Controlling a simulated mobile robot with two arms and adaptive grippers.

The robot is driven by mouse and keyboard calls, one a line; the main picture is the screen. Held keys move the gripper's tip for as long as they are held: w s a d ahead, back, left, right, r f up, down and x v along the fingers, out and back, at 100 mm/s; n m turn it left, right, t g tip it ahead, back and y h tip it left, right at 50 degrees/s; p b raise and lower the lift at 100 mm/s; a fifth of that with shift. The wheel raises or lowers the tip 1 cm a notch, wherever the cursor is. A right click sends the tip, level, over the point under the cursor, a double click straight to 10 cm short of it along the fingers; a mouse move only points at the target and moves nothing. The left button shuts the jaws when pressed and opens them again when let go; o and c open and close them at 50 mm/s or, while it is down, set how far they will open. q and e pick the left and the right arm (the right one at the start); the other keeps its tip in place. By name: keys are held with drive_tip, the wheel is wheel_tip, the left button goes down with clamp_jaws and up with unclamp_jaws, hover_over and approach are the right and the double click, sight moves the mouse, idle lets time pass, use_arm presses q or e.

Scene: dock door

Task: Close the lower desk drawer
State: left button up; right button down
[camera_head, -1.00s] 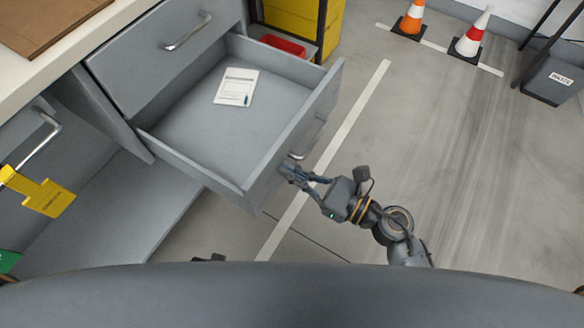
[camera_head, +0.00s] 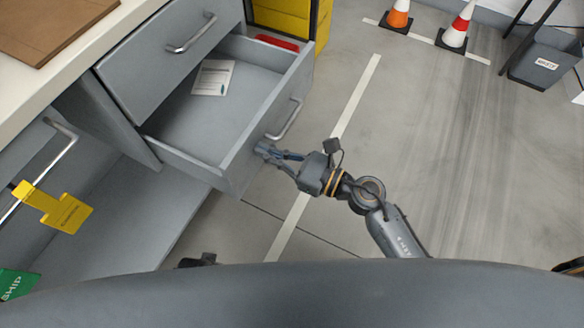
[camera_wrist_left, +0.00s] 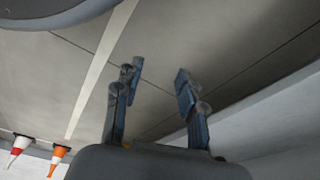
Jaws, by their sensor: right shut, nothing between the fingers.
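The lower desk drawer (camera_head: 238,158) is grey and stands partly open, below the shut upper drawer (camera_head: 160,65). A white notepad (camera_head: 213,77) with a pen lies inside it. My right gripper (camera_head: 264,150) is shut and empty, its fingertips at the drawer's front panel below the bar handle (camera_head: 285,120). They seem to touch the panel, beside the handle and not around it. My left gripper (camera_wrist_left: 157,88) shows in the left wrist view with its fingers apart and nothing between them. In the head view only a small dark part shows at the bottom edge.
A desk top with a brown board (camera_head: 50,25) is at the upper left. A yellow tag (camera_head: 55,207) hangs from a handle at left. Cones (camera_head: 457,28) and a grey waste bin (camera_head: 540,55) stand at the back right. The floor right of the drawer is clear.

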drive_tip(key=x, duration=0.9)
drive_tip(key=shift+w+a, duration=0.15)
drive_tip(key=shift+w, duration=0.15)
drive_tip(key=b+x, duration=0.2)
drive_tip(key=x, duration=0.7)
drive_tip(key=shift+w+a, duration=0.15)
drive_tip(key=shift+a, duration=0.2)
drive_tip(key=shift+w+a, duration=0.25)
drive_tip(key=shift+a, duration=0.25)
use_arm(q)
wheel_tip(320, 180, up, 7)
drive_tip(key=w+d, duration=0.1)
drive_tip(key=w, duration=0.1)
drive_tip(key=shift+f, duration=0.15)
use_arm(e)
drive_tip(key=shift+r, duration=0.25)
use_arm(q)
drive_tip(key=shift+w, duration=0.1)
use_arm(e)
drive_tip(key=shift+r, duration=0.1)
drive_tip(key=shift+w, duration=0.1)
